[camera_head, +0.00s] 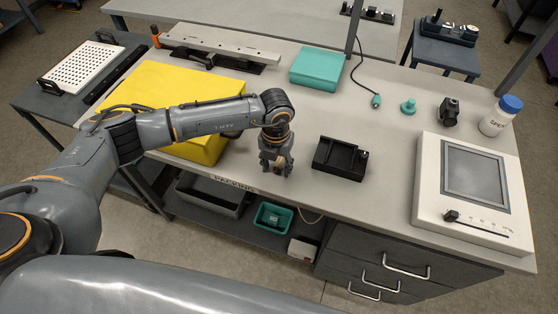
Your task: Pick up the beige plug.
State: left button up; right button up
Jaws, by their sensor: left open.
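My left gripper (277,170) points down over the front edge area of the white bench, left of a black tray. It is open. A small beige-brown piece (280,163) shows between its fingers and may be the beige plug; the fingers hide much of it. I cannot tell whether they touch it. My right gripper is not in view.
The black tray (340,158) stands just right of the gripper, with a small light part at its right edge. A yellow case (150,85) lies under my left arm. A teal box (317,68), a teal knob (408,106), a bottle (500,116) and a screen device (430,185) stand around.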

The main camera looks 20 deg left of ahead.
pick_arm(q)
grip_shut()
